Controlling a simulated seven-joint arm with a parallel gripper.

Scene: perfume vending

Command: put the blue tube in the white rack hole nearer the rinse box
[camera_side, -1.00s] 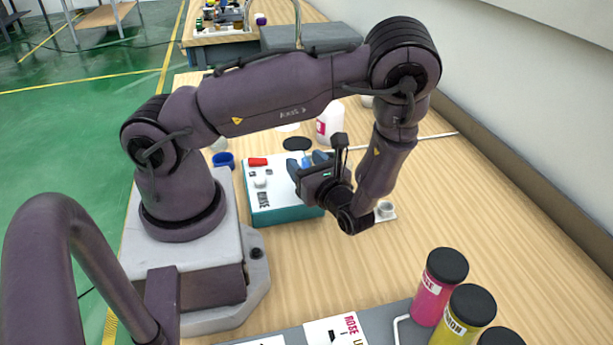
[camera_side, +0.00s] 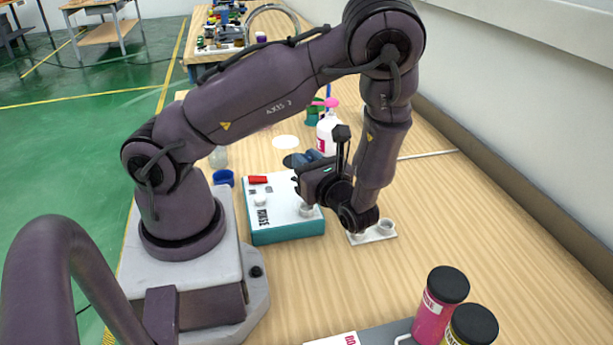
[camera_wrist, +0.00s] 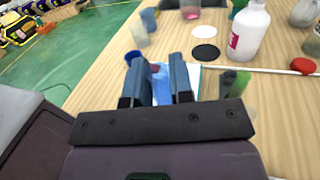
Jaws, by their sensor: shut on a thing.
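My gripper (camera_side: 303,158) is shut on the blue tube, which shows between its fingers in the wrist view (camera_wrist: 160,74). In the side view the tube is mostly hidden by the gripper. My gripper hangs over the far right part of the white-topped, teal-sided rinse box (camera_side: 285,230). The white rack (camera_side: 374,237) lies on the table to the right of the box, apart from it. Its right hole shows clearly; its left hole, nearer the box, is partly hidden behind my wrist.
A white bottle (camera_side: 327,135) stands behind my gripper, with a white disc (camera_side: 286,141) to its left. A blue cup (camera_side: 223,177) is left of the box. Pink and yellow bottles (camera_side: 440,305) stand at front right. The table right of the rack is clear.

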